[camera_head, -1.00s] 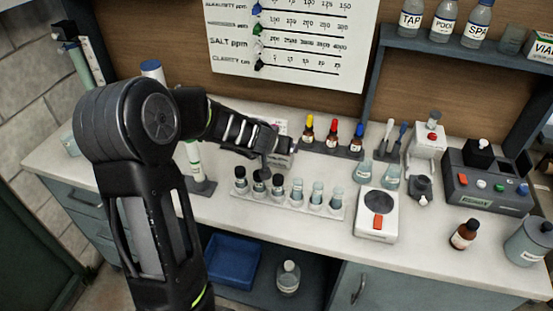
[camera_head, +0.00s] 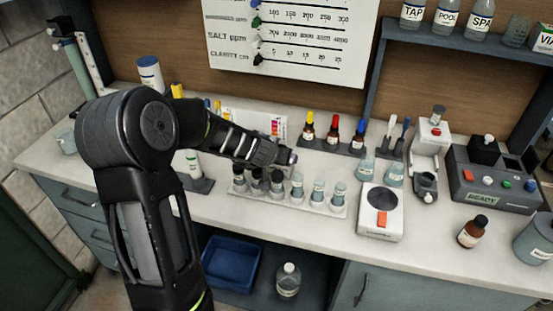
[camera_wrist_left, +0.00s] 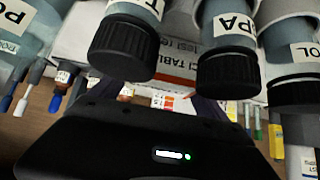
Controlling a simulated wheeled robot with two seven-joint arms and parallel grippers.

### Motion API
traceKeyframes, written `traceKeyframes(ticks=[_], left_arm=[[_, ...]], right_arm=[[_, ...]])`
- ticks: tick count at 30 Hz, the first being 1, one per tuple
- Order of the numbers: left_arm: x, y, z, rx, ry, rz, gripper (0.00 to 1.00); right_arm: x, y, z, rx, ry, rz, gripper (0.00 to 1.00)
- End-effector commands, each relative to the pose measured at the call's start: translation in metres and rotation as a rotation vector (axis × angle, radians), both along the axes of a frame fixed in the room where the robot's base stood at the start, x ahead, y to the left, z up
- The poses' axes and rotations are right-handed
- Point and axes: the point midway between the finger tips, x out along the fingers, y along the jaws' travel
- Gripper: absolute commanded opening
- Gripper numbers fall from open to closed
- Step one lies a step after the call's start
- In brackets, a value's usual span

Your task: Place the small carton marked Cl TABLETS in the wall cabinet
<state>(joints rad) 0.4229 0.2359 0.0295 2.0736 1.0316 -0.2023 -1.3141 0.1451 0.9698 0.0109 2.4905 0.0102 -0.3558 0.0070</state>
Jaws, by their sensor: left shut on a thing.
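My left gripper (camera_wrist_left: 165,100) is shut on the carton. In the head view my left wrist (camera_head: 272,154) is above the vial rack, and its fingers and the carton are hidden or too small to tell. A blue-grey wall unit (camera_head: 440,47) with bottles is at the upper right; I cannot tell whether it is the wall cabinet. My right gripper is not in view.
A white rack of vials (camera_head: 290,198) stands just below my wrist. Dropper bottles (camera_head: 333,134) stand behind it, with a small scale (camera_head: 380,213) to the right. A dark device (camera_head: 490,180) is farther right.

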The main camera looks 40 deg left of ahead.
Motion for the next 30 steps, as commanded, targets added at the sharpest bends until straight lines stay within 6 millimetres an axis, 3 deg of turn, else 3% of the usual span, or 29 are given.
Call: traceKeyframes(ticks=[7,8,12,22,30], left_arm=[[0.000,0.000,-0.003,0.001,0.000,0.001,0.37],[0.000,0.000,-0.003,0.001,0.000,0.001,0.87],[0.000,0.000,-0.002,0.001,0.000,0.001,0.98],[0.000,0.000,0.001,0.001,0.000,0.001,1.00],[-0.019,-0.007,0.026,0.001,-0.002,-0.001,1.00]], right_arm=[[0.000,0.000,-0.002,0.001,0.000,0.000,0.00],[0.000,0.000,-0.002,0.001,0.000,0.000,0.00],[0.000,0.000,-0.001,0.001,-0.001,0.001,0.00],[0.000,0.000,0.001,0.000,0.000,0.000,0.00],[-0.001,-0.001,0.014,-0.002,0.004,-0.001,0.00]])
